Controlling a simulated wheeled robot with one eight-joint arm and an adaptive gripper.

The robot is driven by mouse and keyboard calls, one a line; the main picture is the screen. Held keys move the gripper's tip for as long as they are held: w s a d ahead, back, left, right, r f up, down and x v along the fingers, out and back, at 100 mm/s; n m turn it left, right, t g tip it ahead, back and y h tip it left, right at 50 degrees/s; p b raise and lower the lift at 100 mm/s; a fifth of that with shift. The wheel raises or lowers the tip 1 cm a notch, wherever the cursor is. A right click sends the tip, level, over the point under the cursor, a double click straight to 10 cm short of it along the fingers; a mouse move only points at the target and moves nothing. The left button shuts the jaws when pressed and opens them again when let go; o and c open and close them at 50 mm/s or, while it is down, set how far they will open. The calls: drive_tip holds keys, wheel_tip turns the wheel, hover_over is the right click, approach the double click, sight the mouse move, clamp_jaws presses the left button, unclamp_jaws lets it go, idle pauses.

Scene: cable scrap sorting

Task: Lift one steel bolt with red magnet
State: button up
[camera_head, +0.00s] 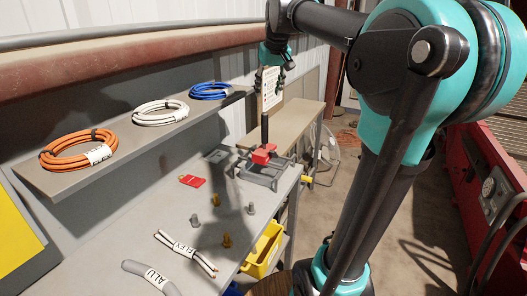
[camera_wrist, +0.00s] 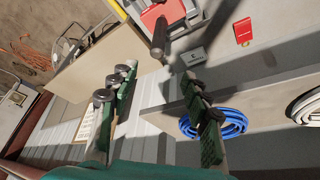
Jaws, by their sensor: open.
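A red block with an upright black handle (camera_head: 263,153) sits on a grey metal frame on the bench; it also shows at the top of the wrist view (camera_wrist: 160,14). A flat red piece (camera_head: 192,181) lies to its left, also in the wrist view (camera_wrist: 244,32). I cannot tell for sure which is the magnet. A brass-coloured bolt (camera_head: 227,240) stands nearer. My gripper (camera_head: 272,74) is open and empty, raised behind the red block, its fingers apart in the wrist view (camera_wrist: 158,75).
A shelf (camera_head: 130,143) at left holds orange (camera_head: 66,163), white (camera_head: 160,117) and blue (camera_head: 211,94) cable coils. Labelled cable pieces (camera_head: 187,252) lie at the bench front. A yellow bin (camera_head: 262,252) hangs at the bench's right edge. A printed sheet (camera_head: 271,88) is near my gripper.

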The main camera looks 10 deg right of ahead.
sight(265, 114)
drive_tip(key=x, duration=1.1)
drive_tip(key=shift+w+f, duration=0.15)
drive_tip(key=shift+f, duration=0.15)
drive_tip(key=shift+w+x, duration=0.2)
drive_tip(key=shift+x, duration=2.45)
drive_tip(key=shift+d+r, duration=0.1)
drive_tip(key=shift+r, duration=0.05)
clamp_jaws()
